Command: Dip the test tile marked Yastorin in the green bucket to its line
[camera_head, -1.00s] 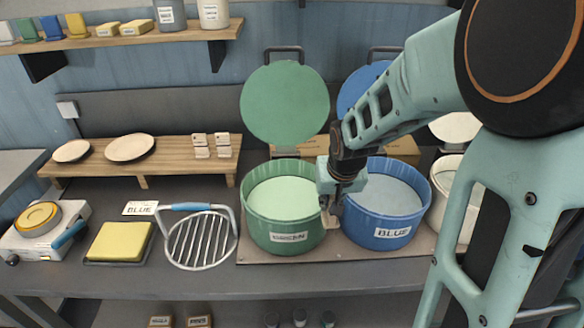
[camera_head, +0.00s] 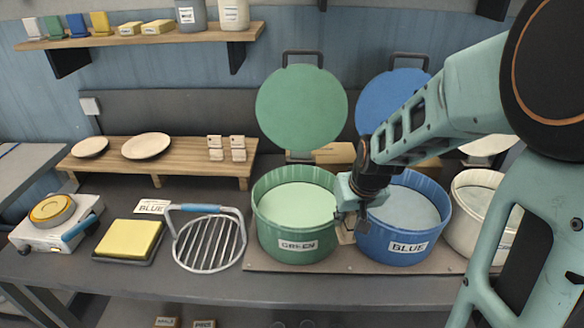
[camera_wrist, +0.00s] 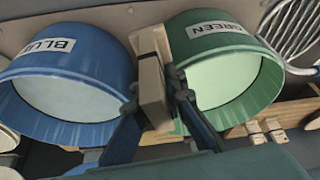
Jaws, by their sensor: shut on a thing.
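My gripper (camera_head: 350,212) is shut on a pale, beige tile (camera_head: 346,235), between the rims of the green bucket (camera_head: 268,222) and the blue bucket. In the wrist view the fingers (camera_wrist: 158,92) pinch the tile (camera_wrist: 150,80), a narrow block with a second pale piece at its far end. No name or line can be read on it. The green bucket, labelled GREEN, is open and holds pale green liquid (camera_head: 298,203); it also shows in the wrist view (camera_wrist: 250,42). The tile is beside the green bucket, not over its liquid.
The blue bucket (camera_head: 392,245) stands close on the right, a white bucket (camera_head: 465,232) beyond it. A raised green lid (camera_head: 301,107) and blue lid (camera_head: 385,98) stand behind. A wire rack (camera_head: 208,243) is left. Small pale tiles (camera_head: 215,148) stand on the wooden shelf (camera_head: 190,166).

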